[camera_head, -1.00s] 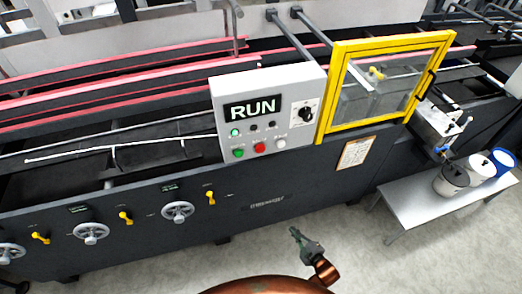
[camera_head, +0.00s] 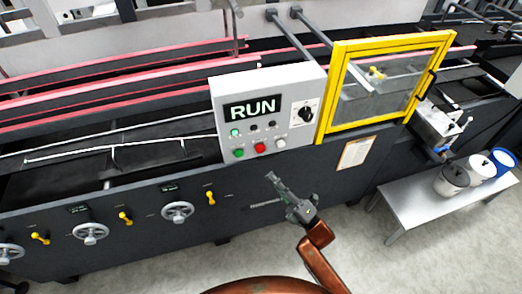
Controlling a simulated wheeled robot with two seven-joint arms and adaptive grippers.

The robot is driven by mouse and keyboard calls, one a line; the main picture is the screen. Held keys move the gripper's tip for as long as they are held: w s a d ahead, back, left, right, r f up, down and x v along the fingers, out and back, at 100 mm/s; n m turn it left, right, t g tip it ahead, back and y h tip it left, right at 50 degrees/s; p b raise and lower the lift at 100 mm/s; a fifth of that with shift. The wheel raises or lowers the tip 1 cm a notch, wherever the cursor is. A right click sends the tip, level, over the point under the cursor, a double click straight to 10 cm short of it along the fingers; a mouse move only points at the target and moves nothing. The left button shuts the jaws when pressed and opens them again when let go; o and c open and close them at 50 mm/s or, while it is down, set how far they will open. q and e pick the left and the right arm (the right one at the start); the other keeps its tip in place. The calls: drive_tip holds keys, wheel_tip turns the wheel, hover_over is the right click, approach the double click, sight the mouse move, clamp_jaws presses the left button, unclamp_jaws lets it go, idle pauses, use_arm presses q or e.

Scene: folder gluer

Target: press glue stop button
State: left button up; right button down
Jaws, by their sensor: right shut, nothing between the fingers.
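The white control box (camera_head: 268,108) stands on the front of the machine with a display reading RUN (camera_head: 252,108). Its bottom row has a green button (camera_head: 239,152), a red button (camera_head: 260,147) and a white button (camera_head: 280,143). A lit green lamp (camera_head: 235,132), two dark round parts and a black rotary knob (camera_head: 306,113) sit above and to the right. Which one is the glue stop button I cannot read. My right gripper (camera_head: 271,179) is shut and empty, below the red button and apart from the box. My left gripper is not in view.
A yellow-framed clear guard (camera_head: 388,80) is right of the box. Handwheels (camera_head: 177,211) and yellow levers (camera_head: 210,197) stick out of the machine front. A grey bench (camera_head: 412,203) with several pots (camera_head: 452,180) stands at right. Space before the box is free.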

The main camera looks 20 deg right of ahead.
drive_tip(key=b, duration=0.3)
approach(260, 149)
drive_tip(key=w+a+r, duration=0.1)
drive_tip(key=a+r, duration=0.3)
drive_tip(key=shift+w, duration=0.85)
drive_tip(key=shift+w, duration=0.1)
idle(0.6)
drive_tip(key=shift+w, duration=0.3)
drive_tip(key=shift+w+r+b, duration=0.1)
drive_tip(key=shift+w+b, duration=0.25)
drive_tip(key=shift+w, duration=0.15)
idle(0.7)
idle(0.4)
drive_tip(key=shift+s+p, duration=0.35)
drive_tip(key=shift+s, duration=0.6)
